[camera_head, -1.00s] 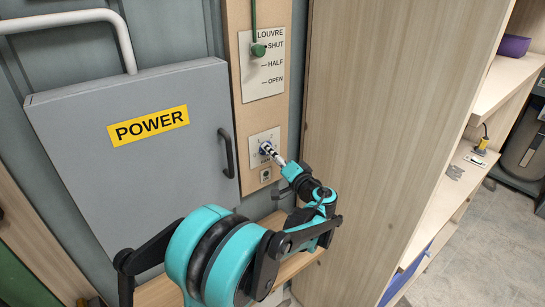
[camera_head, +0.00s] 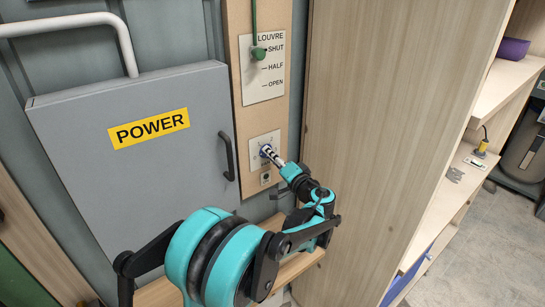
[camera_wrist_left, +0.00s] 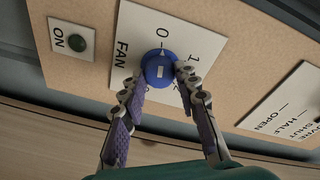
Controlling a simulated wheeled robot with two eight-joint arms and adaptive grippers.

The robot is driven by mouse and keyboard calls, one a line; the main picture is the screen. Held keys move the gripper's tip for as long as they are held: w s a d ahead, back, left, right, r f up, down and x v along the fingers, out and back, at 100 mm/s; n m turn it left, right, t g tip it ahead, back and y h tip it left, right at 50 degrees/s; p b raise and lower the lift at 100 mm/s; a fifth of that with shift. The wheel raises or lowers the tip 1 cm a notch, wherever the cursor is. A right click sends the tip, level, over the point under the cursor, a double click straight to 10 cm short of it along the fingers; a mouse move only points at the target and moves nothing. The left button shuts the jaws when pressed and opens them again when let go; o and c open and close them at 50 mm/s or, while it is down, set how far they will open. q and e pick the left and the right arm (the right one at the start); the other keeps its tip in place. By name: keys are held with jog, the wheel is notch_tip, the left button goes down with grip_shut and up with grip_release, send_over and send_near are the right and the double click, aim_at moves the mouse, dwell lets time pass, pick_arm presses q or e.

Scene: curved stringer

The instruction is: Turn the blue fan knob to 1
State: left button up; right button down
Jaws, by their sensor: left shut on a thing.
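The blue fan knob (camera_wrist_left: 157,66) sits on a white plate marked FAN (camera_wrist_left: 126,58) in the left wrist view. A white triangle at its upper edge points close to the 0; the 1 is further right. My left gripper (camera_wrist_left: 162,74) is shut on the knob, one finger on each side, and the fingers partly cover the plate. In the head view the left gripper (camera_head: 271,154) reaches the plate (camera_head: 258,143) from the lower right and mostly hides the knob. The right gripper is not in view.
A green louvre handle (camera_head: 258,53) hangs above, beside SHUT. The grey POWER box (camera_head: 80,150) with a black handle stands to the left. A tall wooden panel (camera_head: 380,130) stands close to the right.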

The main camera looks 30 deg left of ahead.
pick_arm(q)
jog(key=m+g+p, duration=0.1)
jog(key=m, duration=0.5)
jog(key=m+g+p, duration=0.1)
jog(key=m+p, duration=0.1)
jog(key=m, duration=0.4)
jog(key=shift+w+r+h, duration=0.1)
jog(key=shift+h, duration=0.2)
dwell(0.3)
jog(key=o, duration=1.2)
jog(key=shift+c, duration=0.2)
